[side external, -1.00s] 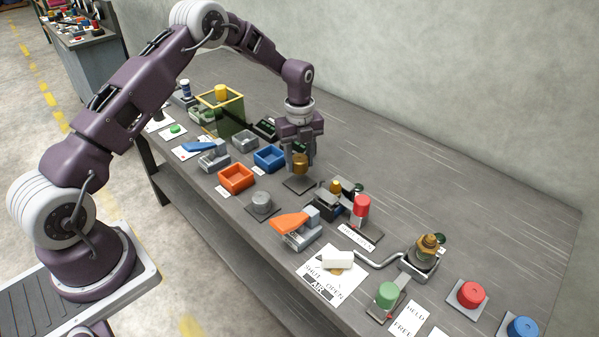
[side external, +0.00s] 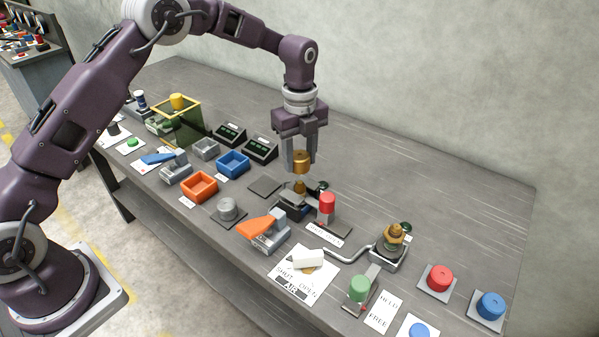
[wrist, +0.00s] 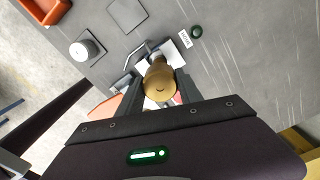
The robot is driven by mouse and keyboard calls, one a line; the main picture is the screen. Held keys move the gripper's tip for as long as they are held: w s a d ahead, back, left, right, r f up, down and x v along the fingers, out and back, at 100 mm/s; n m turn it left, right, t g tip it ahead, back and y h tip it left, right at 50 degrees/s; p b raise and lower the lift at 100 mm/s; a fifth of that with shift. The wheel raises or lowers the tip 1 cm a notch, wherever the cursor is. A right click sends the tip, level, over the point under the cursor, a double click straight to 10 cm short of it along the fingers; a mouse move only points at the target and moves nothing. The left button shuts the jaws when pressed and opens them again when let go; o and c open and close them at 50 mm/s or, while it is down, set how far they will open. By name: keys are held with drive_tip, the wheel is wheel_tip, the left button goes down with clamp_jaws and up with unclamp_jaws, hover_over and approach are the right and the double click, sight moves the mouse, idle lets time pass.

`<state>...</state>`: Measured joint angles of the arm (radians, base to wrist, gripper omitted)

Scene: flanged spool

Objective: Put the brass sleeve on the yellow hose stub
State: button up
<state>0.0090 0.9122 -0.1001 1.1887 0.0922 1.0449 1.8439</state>
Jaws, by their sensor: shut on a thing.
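My gripper (side external: 301,163) is shut on the brass sleeve (side external: 301,157), which is upright between the fingertips. In the side view it hangs just above a small brass-yellow stub (side external: 300,187) on a dark clamp-like fixture (side external: 293,204). This looks like the hose stub, though its colour is close to the sleeve's. Whether the two touch cannot be told. In the wrist view the sleeve (wrist: 159,85) sits between the fingers and hides most of what lies below it.
A red-capped post (side external: 327,202) stands close right of the fixture. An orange-handled clamp (side external: 263,229) is in front. An empty dark pad (side external: 265,186) lies to the left. A bent grey pipe (side external: 345,255) leads to another brass-topped fitting (side external: 394,236). The back right bench is clear.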

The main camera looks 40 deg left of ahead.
sight(300, 182)
drive_tip(key=shift+f, duration=1.85)
drive_tip(key=shift+f, duration=0.35)
drive_tip(key=shift+f, duration=0.25)
drive_tip(key=o, duration=1.4)
wheel_tip(300, 182, up, 13)
drive_tip(key=shift+r, duration=0.15)
